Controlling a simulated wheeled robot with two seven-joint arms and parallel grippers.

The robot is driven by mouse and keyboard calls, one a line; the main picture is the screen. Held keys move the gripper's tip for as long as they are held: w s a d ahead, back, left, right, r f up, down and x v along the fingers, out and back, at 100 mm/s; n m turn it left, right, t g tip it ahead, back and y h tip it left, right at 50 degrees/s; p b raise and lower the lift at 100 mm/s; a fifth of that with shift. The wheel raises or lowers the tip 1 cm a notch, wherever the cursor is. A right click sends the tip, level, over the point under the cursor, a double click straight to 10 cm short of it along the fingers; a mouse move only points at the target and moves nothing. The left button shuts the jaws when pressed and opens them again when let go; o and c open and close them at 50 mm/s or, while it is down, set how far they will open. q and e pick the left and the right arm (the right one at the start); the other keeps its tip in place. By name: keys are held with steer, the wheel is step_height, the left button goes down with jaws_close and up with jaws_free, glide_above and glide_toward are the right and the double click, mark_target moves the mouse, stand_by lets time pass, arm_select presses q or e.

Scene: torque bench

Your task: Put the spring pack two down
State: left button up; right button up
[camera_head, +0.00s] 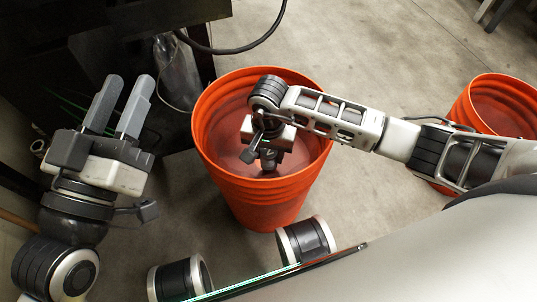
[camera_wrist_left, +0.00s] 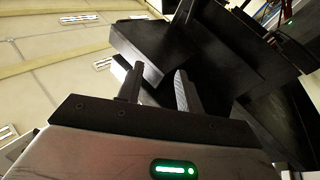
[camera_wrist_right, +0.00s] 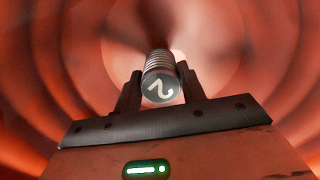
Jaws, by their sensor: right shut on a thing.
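The spring pack two (camera_wrist_right: 162,86) is a ribbed grey cylinder whose dark end cap carries a white "2". In the right wrist view it sits between the two fingers of my right gripper (camera_wrist_right: 160,92), which is shut on it. In the head view my right gripper (camera_head: 268,158) reaches down into the orange bucket (camera_head: 265,212), with the spring pack (camera_head: 270,156) below it, partly hidden by the wrist. I cannot tell if the pack touches the bucket floor. My left gripper (camera_head: 120,105) is open and empty at the left; it also shows in the left wrist view (camera_wrist_left: 158,85).
A second orange bucket (camera_head: 505,95) stands at the right, partly behind my right arm. Dark furniture (camera_head: 120,30) and a black cable (camera_head: 240,48) are at the upper left.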

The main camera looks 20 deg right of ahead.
arm_select(q)
steer(key=shift+r, duration=0.3)
arm_select(e)
steer(key=shift+f, duration=0.3)
arm_select(q)
steer(key=shift+m+t, duration=0.3)
arm_select(e)
steer(key=shift+f, duration=0.1)
arm_select(q)
steer(key=shift+a+r+m+t+h+b, duration=0.1)
steer(key=shift+r+m+t+h+b, duration=0.2)
steer(key=shift+r+m+b, duration=0.15)
arm_select(e)
steer(key=shift+f, duration=0.35)
arm_select(q)
steer(key=shift+r, duration=0.2)
arm_select(e)
steer(key=shift+f, duration=0.15)
steer(key=o, duration=1.2)
arm_select(q)
steer(key=shift+r+m+h, duration=0.35)
steer(key=shift+m+h, duration=0.05)
steer(key=shift+m, duration=0.05)
